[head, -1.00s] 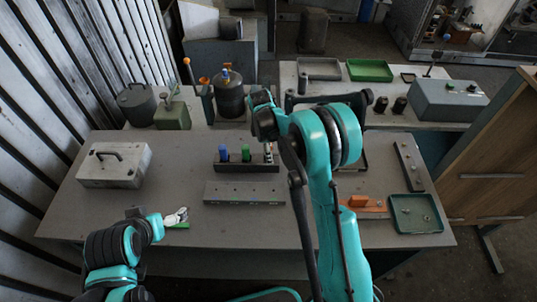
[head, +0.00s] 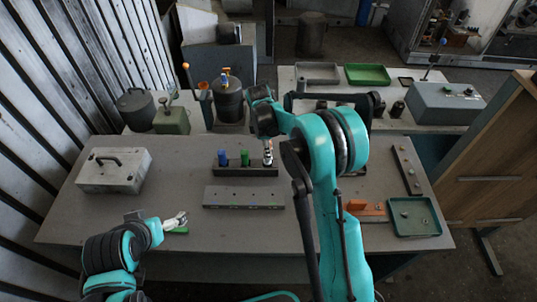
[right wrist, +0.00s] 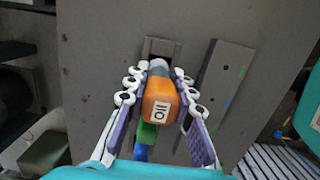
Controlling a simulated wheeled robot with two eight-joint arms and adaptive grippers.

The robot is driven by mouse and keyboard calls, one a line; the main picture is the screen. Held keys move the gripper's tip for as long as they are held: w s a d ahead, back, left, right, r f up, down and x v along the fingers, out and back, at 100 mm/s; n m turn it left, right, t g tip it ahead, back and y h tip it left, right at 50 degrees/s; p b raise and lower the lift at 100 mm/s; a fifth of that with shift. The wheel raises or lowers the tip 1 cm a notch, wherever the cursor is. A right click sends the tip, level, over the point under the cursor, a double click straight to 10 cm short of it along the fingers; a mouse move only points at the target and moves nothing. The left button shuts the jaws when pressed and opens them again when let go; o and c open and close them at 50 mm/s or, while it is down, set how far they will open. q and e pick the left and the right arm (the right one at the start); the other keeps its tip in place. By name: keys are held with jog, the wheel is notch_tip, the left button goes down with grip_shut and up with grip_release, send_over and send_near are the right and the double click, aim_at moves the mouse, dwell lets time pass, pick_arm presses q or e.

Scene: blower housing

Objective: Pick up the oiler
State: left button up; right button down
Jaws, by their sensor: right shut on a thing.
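The oiler (right wrist: 160,100) is an orange bottle with a white label reading "oil" and a pale top. In the right wrist view it sits between the fingers of my right gripper (right wrist: 160,92), which is shut on it. In the head view my right gripper (head: 268,152) is at the right end of the dark rack (head: 250,172); the oiler cannot be made out there. I cannot tell whether it is clear of the rack. My left gripper (head: 176,220) is low over the table's front left, beside a small green item (head: 180,230); its jaw opening is unclear.
The rack also holds a blue item (head: 222,157) and a green item (head: 245,157). A grey bar (head: 243,197) lies in front. A metal box (head: 114,170) stands at left, a green tray (head: 414,217) at right. Canisters stand behind.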

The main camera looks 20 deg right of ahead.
jog(key=s+d+r, duration=0.1)
jog(key=s+r, duration=0.2)
jog(key=s, duration=0.2)
jog(key=s+r+p, duration=0.1)
jog(key=s+r, duration=0.3)
jog(key=s, duration=0.2)
jog(key=shift+s+d+r, duration=0.15)
jog(key=shift+s+d, duration=0.15)
jog(key=shift+d, duration=0.05)
jog(key=c, duration=1.8)
grip_release()
jog(key=shift+c, duration=0.2)
grip_shut()
jog(key=shift+s, duration=0.1)
